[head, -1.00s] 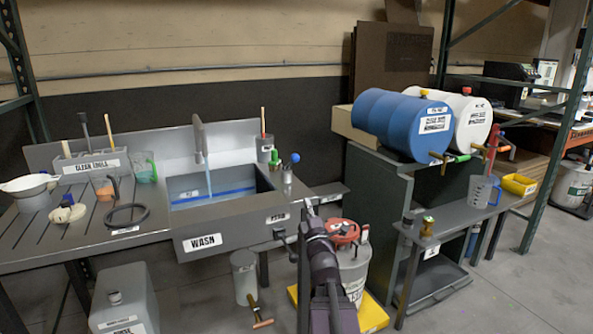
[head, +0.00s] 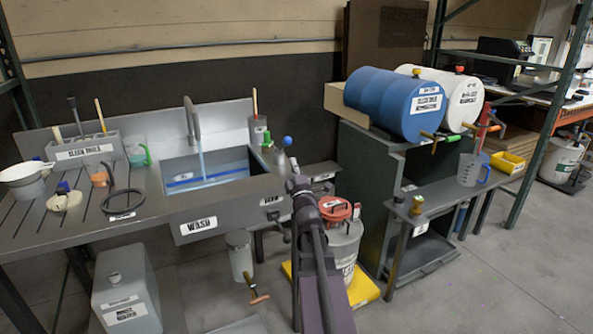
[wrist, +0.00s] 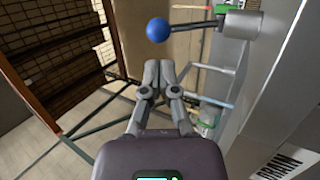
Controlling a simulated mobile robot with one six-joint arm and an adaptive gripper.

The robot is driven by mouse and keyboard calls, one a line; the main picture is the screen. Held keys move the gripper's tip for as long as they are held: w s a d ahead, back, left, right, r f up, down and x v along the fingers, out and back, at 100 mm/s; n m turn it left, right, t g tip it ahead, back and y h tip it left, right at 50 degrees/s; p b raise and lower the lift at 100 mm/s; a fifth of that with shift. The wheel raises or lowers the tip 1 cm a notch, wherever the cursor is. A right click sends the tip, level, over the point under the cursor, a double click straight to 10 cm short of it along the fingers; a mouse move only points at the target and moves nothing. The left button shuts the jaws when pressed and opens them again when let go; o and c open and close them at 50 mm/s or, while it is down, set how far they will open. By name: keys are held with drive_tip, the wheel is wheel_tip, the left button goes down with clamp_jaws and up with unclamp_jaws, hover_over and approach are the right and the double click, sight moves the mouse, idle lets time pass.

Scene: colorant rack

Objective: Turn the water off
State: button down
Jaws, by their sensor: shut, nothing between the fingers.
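In the head view, water (head: 202,166) runs from the grey faucet (head: 192,122) into the wash sink (head: 232,207). A lever with a blue ball knob (head: 287,141) stands at the sink's right end; its knob also shows in the wrist view (wrist: 158,30). There the lever's thin dark rod runs right to a grey cylindrical valve body (wrist: 242,24). My gripper (wrist: 166,68) is shut and empty, with its fingertips just below the blue knob in the picture and a visible gap between them. In the head view my arm rises in front of the sink's right end, below the knob.
A green-handled item (head: 267,138) stands beside the lever. A bucket with a red lid (head: 335,208) stands on a yellow base right of my arm. A blue drum (head: 392,102) and a white drum (head: 452,98) lie on a rack farther right. Open floor lies at the lower right.

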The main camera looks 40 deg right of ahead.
drive_tip(key=shift+p+x, duration=1.05)
drive_tip(key=shift+x, duration=1.7)
drive_tip(key=shift+a, duration=0.1)
